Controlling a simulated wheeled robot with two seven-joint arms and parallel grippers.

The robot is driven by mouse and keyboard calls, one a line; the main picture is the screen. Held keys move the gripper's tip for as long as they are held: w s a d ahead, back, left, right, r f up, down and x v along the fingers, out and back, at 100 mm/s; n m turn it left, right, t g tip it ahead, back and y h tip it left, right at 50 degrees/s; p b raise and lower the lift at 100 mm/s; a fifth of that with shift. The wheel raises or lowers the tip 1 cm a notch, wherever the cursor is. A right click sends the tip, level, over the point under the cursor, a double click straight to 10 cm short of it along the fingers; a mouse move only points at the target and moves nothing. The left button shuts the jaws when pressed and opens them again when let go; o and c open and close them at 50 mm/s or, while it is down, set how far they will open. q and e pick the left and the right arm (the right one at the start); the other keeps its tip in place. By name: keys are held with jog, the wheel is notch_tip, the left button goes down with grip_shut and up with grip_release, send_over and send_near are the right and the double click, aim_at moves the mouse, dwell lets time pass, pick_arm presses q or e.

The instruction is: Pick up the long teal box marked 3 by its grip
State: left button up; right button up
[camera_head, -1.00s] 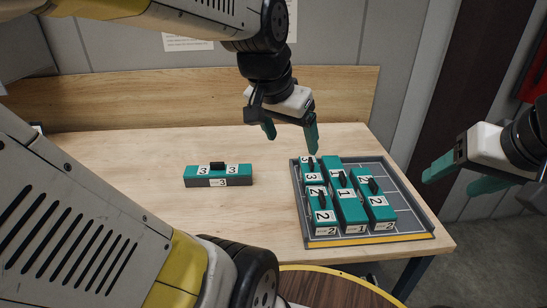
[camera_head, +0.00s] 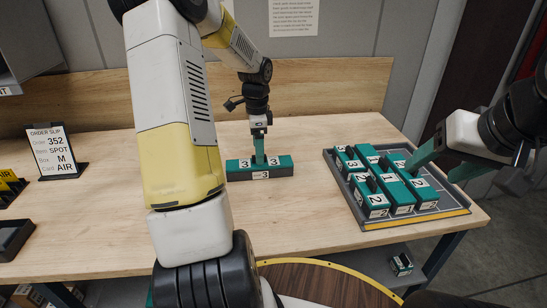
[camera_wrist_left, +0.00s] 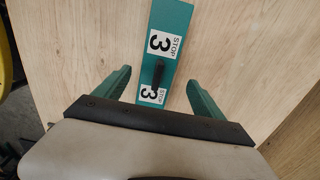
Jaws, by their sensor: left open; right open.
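The long teal box marked 3 (camera_head: 240,170) lies on the wooden table left of the tray, with its black grip upright on top. It also shows in the left wrist view (camera_wrist_left: 171,35), with its grip (camera_wrist_left: 158,75) between two 3 labels. My left gripper (camera_head: 261,155) points down over the middle of this box. In the left wrist view its open teal fingers (camera_wrist_left: 160,92) stand on either side of the box and grip, apart from the grip. My right gripper (camera_head: 432,172) is open and empty at the right edge of the tray.
A grey tray (camera_head: 415,221) with a yellow front edge holds several teal boxes marked 1, 2 and 3. An order slip stand (camera_head: 52,150) is at the left. Bare table lies between the box and the tray.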

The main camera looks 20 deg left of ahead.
pick_arm(q)
notch_tip(320, 180, down, 6)
jog(key=shift+s+d+r, duration=0.1)
jog(key=shift+s+d, duration=0.05)
grip_shut()
dwell(0.5)
